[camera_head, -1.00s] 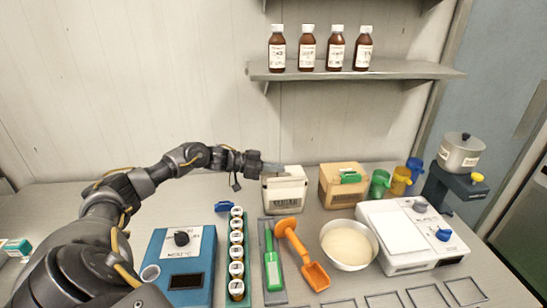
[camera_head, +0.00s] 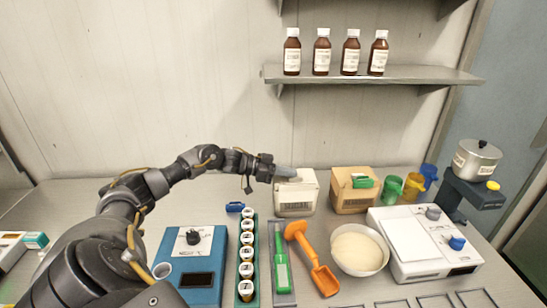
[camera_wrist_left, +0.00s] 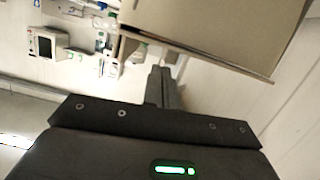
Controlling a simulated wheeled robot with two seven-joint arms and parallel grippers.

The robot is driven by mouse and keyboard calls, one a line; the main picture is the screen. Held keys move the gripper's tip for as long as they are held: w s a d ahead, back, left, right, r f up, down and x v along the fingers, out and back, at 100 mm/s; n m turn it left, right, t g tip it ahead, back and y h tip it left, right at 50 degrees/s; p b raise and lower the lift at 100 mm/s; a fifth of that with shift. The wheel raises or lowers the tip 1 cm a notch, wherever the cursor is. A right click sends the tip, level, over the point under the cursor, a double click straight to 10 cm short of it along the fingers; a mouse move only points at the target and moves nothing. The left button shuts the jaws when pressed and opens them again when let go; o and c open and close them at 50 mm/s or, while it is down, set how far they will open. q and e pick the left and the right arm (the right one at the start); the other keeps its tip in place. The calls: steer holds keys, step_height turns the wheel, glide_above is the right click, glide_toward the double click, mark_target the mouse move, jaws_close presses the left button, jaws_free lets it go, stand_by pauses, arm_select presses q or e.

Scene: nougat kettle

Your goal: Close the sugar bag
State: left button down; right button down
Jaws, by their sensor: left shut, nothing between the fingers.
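A white, boxy bag (camera_head: 296,198) with a barcode label stands upright at the back of the counter and looks like the sugar bag. A tan bag (camera_head: 351,203) with a green clip (camera_head: 363,182) at its top stands to its right. My left gripper (camera_head: 286,173) is shut and empty, at the upper left of the white bag's top. It hides part of that top, and I cannot tell whether it touches. In the left wrist view, the shut fingers (camera_wrist_left: 163,88) point towards a large beige surface (camera_wrist_left: 215,25), probably a bag. My right gripper is not in view.
A blue clip (camera_head: 235,207) lies left of the white bag. In front are a row of jars (camera_head: 246,255), a green spatula (camera_head: 282,268), an orange scoop (camera_head: 312,258) and a bowl (camera_head: 359,249). A shelf (camera_head: 370,76) with brown bottles hangs above.

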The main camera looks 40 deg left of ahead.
mark_target(287, 181)
arm_select(q)
step_height(287, 181, up, 4)
steer(key=p, duration=0.3)
steer(key=shift+a, duration=0.15)
steer(key=shift+s+a+f+b, duration=0.35)
steer(key=shift+s+a+b, duration=0.35)
steer(key=shift+b, duration=0.25)
steer(key=b+v, duration=0.2)
steer(key=v, duration=0.6)
steer(key=shift+d+r+b, duration=0.2)
steer(key=shift+r+b, duration=0.15)
steer(key=shift+b, duration=0.05)
